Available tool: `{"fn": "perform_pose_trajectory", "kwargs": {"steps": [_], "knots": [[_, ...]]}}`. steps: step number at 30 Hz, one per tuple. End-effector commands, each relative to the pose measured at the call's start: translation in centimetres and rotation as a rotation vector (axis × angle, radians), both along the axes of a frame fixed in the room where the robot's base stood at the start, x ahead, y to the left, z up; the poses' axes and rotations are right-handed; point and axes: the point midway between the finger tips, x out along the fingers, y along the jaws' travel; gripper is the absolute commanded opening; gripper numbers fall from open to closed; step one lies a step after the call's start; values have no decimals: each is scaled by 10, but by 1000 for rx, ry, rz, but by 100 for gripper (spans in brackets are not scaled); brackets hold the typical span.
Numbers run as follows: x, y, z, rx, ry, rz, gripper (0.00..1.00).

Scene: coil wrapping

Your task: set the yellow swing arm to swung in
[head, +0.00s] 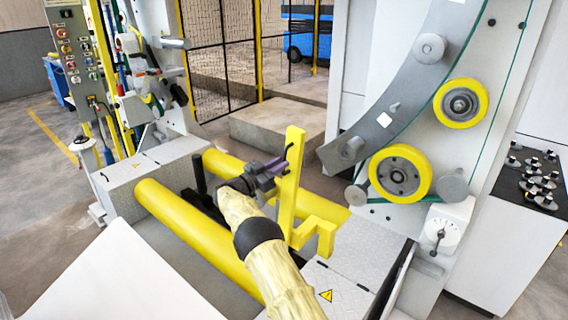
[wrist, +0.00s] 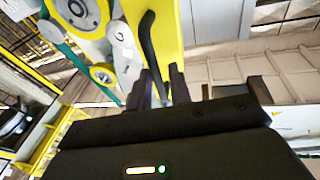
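The yellow swing arm (head: 290,185) is an upright yellow bar with a stepped bracket at its foot, standing between the yellow rollers and the right-hand machine frame. It fills the upper middle of the wrist view (wrist: 168,35). A dark bent handle (wrist: 148,50) runs along it. My gripper (head: 275,168) is at the bar's left side, at about mid-height. In the wrist view my gripper (wrist: 160,88) has its two fingers apart, with the lower end of the handle appearing between them. I cannot tell whether either finger touches it.
Two yellow rollers (head: 190,230) lie under my arm. A grey curved arm (head: 410,110) and yellow-rimmed wheels (head: 400,173) stand close on the right. A control panel (head: 75,50) is at the far left. A mesh fence (head: 225,50) is behind.

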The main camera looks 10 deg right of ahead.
Motion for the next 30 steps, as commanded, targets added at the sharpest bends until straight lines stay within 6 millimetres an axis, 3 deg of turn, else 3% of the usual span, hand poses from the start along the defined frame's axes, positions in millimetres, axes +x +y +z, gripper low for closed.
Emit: {"fn": "perform_pose_trajectory", "kwargs": {"steps": [6,21,30], "knots": [[-20,46,-10,1,1,14,17],[-62,117,-26,1,0,-3,17],[-69,132,-27,1,0,2,17]]}}
